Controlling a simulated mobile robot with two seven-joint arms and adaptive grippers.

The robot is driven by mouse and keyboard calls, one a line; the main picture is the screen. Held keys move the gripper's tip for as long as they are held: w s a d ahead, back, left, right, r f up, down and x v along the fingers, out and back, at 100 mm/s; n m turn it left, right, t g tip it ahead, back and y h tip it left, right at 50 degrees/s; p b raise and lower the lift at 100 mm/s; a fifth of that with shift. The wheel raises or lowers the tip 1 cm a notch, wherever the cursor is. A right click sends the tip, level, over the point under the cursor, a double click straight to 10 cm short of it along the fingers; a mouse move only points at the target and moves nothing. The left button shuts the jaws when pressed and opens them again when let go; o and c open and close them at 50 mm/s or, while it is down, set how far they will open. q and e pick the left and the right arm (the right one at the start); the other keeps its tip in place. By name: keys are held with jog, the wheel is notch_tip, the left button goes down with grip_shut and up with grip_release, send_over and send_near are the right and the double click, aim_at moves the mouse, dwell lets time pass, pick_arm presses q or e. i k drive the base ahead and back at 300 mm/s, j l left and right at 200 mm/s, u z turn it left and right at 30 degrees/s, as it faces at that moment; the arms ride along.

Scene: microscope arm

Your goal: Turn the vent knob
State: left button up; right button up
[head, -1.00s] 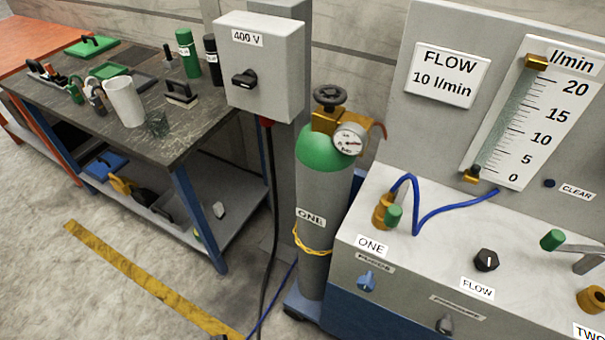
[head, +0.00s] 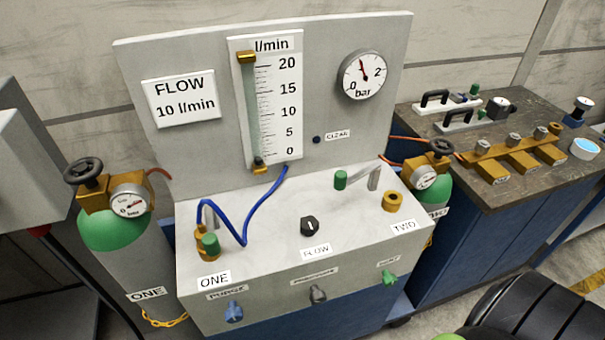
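The green vent knob (head: 390,277) sits at the right end of the panel's front face, under a small label that is hard to read. In the same row are a blue knob (head: 234,312) under a purge label and a grey knob (head: 318,294) under a small blurred label. A black flow knob (head: 310,225) with a white mark stands on the panel's top. Neither of my grippers shows in the head view, and nothing is seen touching the vent knob.
The grey panel (head: 340,32) carries a flow scale (head: 285,90) and a bar gauge (head: 363,76). Green-topped cylinders stand at its left (head: 115,228) and right (head: 437,190). A blue hose (head: 224,228) loops over the top. A dark bench (head: 510,204) stands at right.

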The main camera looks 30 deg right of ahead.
aim_at(388, 280)
jog(key=z, duration=1.85)
jog(key=i+j+u, duration=0.1)
jog(key=u, duration=0.8)
jog(key=z, duration=0.95)
